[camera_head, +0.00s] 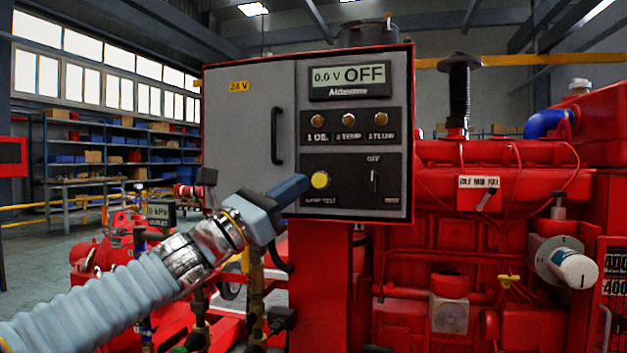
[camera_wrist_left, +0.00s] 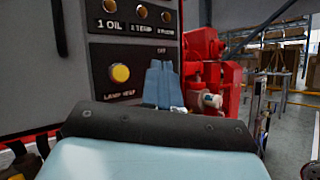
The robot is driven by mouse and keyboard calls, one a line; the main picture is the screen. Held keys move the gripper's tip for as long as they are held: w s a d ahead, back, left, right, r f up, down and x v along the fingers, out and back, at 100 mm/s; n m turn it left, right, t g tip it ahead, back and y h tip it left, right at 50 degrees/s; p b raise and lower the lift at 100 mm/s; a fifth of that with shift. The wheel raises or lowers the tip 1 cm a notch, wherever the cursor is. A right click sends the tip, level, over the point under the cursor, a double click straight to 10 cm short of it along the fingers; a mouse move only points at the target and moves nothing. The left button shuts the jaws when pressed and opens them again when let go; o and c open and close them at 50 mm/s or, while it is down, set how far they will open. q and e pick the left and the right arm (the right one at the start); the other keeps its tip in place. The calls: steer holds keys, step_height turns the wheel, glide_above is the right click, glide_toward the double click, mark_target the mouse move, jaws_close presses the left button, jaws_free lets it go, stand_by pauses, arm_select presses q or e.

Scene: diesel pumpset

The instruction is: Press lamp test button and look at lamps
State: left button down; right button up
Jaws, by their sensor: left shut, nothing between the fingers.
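The yellow lamp test button (camera_head: 320,180) is on the lower left of the dark control panel, above a label that seems to read lamp test. It also shows in the left wrist view (camera_wrist_left: 120,73). Three amber lamps, 1 OIL (camera_head: 317,120), 2 TEMP (camera_head: 348,120) and 3 FLOW (camera_head: 381,120), sit in a row above it; I see no clear glow. My left gripper (camera_head: 303,186) is shut and empty, its tips just left of the button in the head view. In the wrist view its fingers (camera_wrist_left: 162,85) appear right of the button. I cannot tell whether they touch. My right gripper is out of view.
The display (camera_head: 350,80) reads 0.0 V OFF. A selector switch (camera_head: 374,181) under OFF is right of the button. The grey cabinet door (camera_head: 249,130) has a black handle (camera_head: 277,135). The red engine (camera_head: 500,210) fills the right side.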

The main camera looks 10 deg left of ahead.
arm_select(q)
steer(key=shift+w, duration=0.1)
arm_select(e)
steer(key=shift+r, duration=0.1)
arm_select(q)
steer(key=p, duration=0.5)
glide_toward(320, 180)
steer(key=w+d+r, duration=0.2)
steer(key=d+r, duration=0.2)
steer(key=shift+w+d, duration=0.15)
steer(key=shift+w, duration=0.1)
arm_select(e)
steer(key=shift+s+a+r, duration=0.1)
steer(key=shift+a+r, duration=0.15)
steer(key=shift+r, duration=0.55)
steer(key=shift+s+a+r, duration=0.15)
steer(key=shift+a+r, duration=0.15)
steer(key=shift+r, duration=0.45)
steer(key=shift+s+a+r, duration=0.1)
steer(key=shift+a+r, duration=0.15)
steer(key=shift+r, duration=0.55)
arm_select(q)
steer(key=shift+w, duration=0.1)
steer(key=shift+w, duration=0.3)
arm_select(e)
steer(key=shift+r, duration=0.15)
